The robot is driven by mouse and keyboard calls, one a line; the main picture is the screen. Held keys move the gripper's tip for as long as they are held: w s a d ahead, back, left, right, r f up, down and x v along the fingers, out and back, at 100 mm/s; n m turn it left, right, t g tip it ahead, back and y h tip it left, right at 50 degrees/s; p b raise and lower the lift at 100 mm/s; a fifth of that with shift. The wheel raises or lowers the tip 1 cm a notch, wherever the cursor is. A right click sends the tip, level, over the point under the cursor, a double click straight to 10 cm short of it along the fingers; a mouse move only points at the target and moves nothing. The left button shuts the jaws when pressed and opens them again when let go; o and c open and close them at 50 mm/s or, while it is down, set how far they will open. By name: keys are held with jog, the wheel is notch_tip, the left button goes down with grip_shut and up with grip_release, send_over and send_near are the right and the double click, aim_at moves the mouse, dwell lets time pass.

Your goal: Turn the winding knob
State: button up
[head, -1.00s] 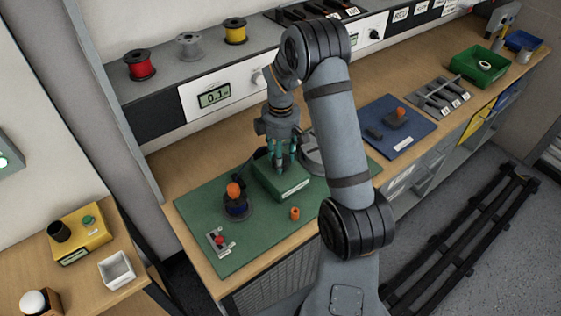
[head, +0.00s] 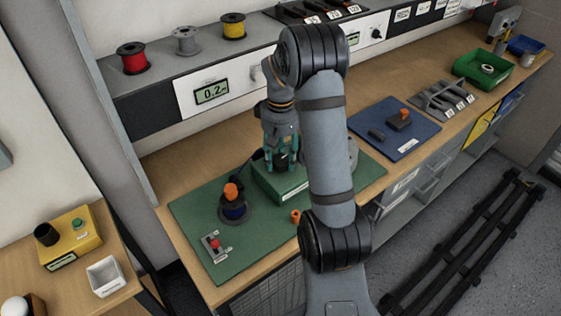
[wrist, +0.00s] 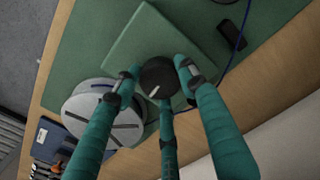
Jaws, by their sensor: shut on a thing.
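The winding knob (wrist: 158,78) is a round black knob with a white pointer line. It sits on top of a green box (head: 282,187), which also shows in the wrist view (wrist: 147,38). My gripper (head: 281,160) points down over the box. In the wrist view, the teal fingers of my gripper (wrist: 158,82) are shut around the knob from several sides. In the head view the fingers mostly hide the knob. The display (head: 211,93) on the back panel reads about 0.2.
A green mat (head: 210,190) bears the box, a blue coil with an orange top (head: 232,203), a small orange piece (head: 295,216) and a switch with a red button (head: 215,245). A grey round disc (wrist: 100,112) stands close beside the box. A blue mat (head: 385,125) lies to the right.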

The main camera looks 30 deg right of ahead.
jog(key=m, duration=0.2)
jog(key=m+b, duration=0.2)
jog(key=m, duration=0.1)
jog(key=shift+s+f+m, duration=0.15)
jog(key=shift+f+m, duration=0.1)
jog(key=shift+m, duration=0.05)
jog(key=m+b, duration=0.3)
jog(key=m, duration=0.2)
jog(key=shift+a+m, duration=0.1)
jog(key=shift+m, duration=0.2)
jog(key=m+b, duration=0.2)
jog(key=m, duration=0.4)
jog(key=m+b, duration=0.2)
jog(key=m, duration=0.3)
jog(key=shift+r, duration=0.1)
jog(key=shift+m, duration=0.3)
jog(key=o, duration=1.1)
jog(key=shift+r, duration=0.1)
jog(key=shift+o, duration=0.3)
jog(key=shift+w+r, duration=0.15)
jog(key=shift+w, duration=0.05)
